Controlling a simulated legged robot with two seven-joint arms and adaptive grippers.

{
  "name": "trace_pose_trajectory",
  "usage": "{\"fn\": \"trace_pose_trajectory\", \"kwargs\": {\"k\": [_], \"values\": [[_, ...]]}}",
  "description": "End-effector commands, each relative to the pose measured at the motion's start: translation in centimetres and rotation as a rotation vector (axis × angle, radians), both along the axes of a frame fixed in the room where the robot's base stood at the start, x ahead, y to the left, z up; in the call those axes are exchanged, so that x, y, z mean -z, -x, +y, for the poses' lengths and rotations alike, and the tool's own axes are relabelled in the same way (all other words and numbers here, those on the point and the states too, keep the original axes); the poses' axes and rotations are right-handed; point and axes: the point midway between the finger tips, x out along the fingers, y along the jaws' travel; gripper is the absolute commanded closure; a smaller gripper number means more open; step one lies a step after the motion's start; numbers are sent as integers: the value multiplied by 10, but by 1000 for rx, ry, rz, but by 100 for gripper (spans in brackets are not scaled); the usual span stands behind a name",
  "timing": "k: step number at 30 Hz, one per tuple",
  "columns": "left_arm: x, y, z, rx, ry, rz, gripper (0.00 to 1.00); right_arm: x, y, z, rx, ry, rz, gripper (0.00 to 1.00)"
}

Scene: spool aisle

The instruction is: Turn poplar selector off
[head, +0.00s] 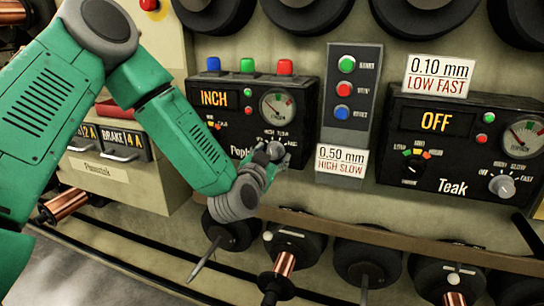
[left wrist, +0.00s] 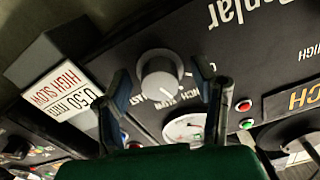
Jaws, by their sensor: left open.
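The Poplar panel (head: 235,122) is a black box whose display (head: 218,98) reads INCH. Its selector is a grey round knob (left wrist: 160,72) with a pale pointer mark, at the panel's lower right. In the head view my left gripper (head: 268,152) is at the knob and partly covers it and the Poplar name. In the left wrist view, which is turned upside down, the open left gripper (left wrist: 166,86) has one dark finger on each side of the knob, with visible gaps. Whether the fingers touch the knob cannot be told. My right gripper is not in view.
A Teak panel (head: 457,150) to the right reads OFF and has its own knob (head: 502,186). A grey button box (head: 351,95) and a 0.50 mm HIGH SLOW card (head: 341,160) stand between the panels. Spools with copper wire (head: 284,264) hang below a brown rail (head: 390,240).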

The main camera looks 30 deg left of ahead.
Motion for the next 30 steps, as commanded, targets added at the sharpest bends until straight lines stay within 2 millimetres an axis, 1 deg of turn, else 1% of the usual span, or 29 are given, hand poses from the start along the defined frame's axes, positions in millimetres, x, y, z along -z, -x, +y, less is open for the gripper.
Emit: {"fn": "trace_pose_trajectory", "kwargs": {"k": [2,3,5,6,17,23,30], "values": [[0,0,0,0,0,0,47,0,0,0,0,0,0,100],[0,0,0,0,0,0,61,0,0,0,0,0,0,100],[0,0,1,0,1,0,82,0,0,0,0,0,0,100],[0,0,1,1,2,0,96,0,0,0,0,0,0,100],[2,0,1,1,32,-2,96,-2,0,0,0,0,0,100],[3,0,2,-1,132,-23,96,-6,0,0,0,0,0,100],[4,0,2,-2,308,-63,96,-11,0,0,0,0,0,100]]}}
